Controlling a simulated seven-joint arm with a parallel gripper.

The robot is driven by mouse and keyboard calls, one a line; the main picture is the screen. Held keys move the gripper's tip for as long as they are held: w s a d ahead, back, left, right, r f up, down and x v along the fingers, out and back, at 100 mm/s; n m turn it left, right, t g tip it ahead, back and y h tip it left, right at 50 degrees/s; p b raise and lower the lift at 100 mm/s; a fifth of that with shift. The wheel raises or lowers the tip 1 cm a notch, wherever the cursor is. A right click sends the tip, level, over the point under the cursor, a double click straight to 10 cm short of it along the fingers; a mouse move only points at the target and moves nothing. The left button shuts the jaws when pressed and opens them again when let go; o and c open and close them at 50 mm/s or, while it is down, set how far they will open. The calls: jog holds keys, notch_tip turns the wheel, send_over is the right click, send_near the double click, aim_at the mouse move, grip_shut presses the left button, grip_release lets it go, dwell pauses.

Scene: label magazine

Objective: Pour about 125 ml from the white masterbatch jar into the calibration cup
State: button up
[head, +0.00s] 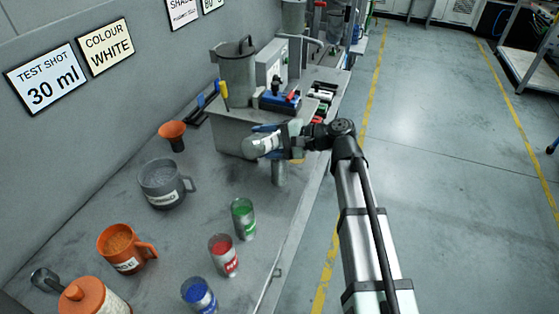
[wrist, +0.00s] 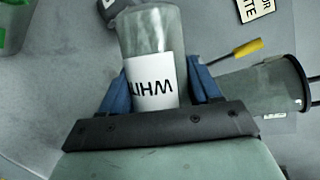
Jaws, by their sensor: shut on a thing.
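The white masterbatch jar (head: 262,146) is clear with a pale fill and a WHITE label, which shows upside down in the wrist view (wrist: 152,82). My gripper (head: 283,140) is shut on it, with blue fingers on both sides (wrist: 160,92). The jar is held off the bench in front of the grey machine and looks tipped well over, its far end to the left. I see no stream leaving it. I cannot tell for sure which vessel is the calibration cup; a grey handled cup (head: 162,185) with an unreadable label stands on the bench.
Green (head: 243,219), red (head: 223,255) and blue (head: 199,295) jars stand along the front edge. An orange jug (head: 122,246), orange funnel (head: 173,133) and orange lidded container (head: 92,299) are left.

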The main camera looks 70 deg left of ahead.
dwell(0.4)
jog(key=shift+s+d+f+n+t, duration=0.3)
jog(key=shift+s+f+n+t, duration=0.3)
jog(key=shift+n+t, duration=0.25)
jog(key=shift+d+f+n+t, duration=0.1)
jog(key=shift+f+n+t, duration=0.25)
jog(key=shift+f+n, duration=0.1)
jog(key=shift+f+n+t, duration=0.25)
jog(key=shift+n+t, duration=0.05)
jog(key=shift+s+d+f+n+t+y+b, duration=0.25)
jog(key=shift+s+f+n+t+y+b, duration=0.45)
jog(key=shift+n+t, duration=0.8)
jog(key=shift+s+d+f+n+t+y+b, duration=0.25)
jog(key=shift+s+f+n+t+y, duration=0.25)
jog(key=shift+n+t+y, duration=0.75)
jog(key=shift+s+d+f+n+t+y+b, duration=0.2)
jog(key=shift+s+f+n+t+y+b, duration=0.45)
jog(key=shift+n+t, duration=1.05)
